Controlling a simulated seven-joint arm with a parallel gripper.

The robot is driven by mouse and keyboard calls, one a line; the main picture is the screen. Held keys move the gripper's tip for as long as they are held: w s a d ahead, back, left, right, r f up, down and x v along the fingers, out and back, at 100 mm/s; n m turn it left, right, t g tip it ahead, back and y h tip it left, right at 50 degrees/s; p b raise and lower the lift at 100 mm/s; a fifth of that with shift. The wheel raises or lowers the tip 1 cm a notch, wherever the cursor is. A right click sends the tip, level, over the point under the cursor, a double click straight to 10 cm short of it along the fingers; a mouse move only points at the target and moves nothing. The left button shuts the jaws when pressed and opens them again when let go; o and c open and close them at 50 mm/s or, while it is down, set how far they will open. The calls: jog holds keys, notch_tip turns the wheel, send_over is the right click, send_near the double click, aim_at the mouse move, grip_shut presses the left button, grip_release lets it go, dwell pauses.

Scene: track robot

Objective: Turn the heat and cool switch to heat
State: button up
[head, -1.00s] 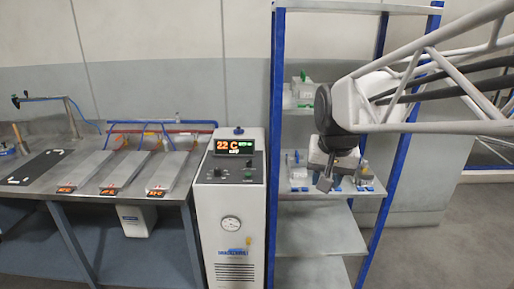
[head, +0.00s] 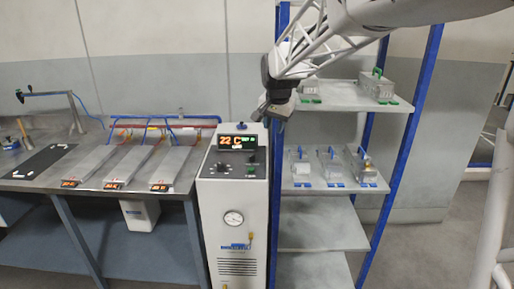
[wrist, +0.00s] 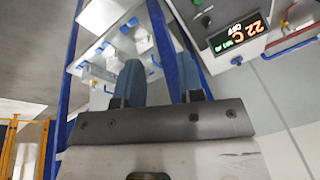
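A white heating and cooling unit (head: 232,215) stands left of the shelf rack. Its black top panel has a display (head: 238,142) reading 22 C, also visible in the wrist view (wrist: 237,38), where OFF can be read. Small knobs or switches (head: 250,170) sit below the display, too small to tell which is heat and cool. My gripper (head: 268,108) is above and right of the display, touching nothing that I can see. In the wrist view its two blue fingers (wrist: 158,62) are apart with nothing between them. The panel is at the upper right there.
The blue-posted shelf rack (head: 402,130) is close on the unit's right and holds several small containers. A metal workbench (head: 60,185) with heating plates and blue hoses is on the left. Clear space lies above the unit's panel.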

jog(key=w+a+f+m, duration=0.1)
jog(key=w+a+f, duration=0.2)
jog(key=w, duration=0.4)
jog(key=w+a+f, duration=0.3)
jog(key=w, duration=0.3)
jog(key=m+g, duration=0.1)
jog(key=g, duration=0.2)
send_over(252, 156)
jog(key=shift+h, duration=0.4)
notch_tip(252, 156, down, 11)
jog(key=shift+s+r, duration=0.1)
jog(key=shift+s, duration=0.05)
jog(key=shift+w+f, duration=0.35)
jog(key=shift+f, duration=0.1)
jog(key=shift+f, duration=0.1)
jog(key=shift+f, duration=3.8)
grip_shut()
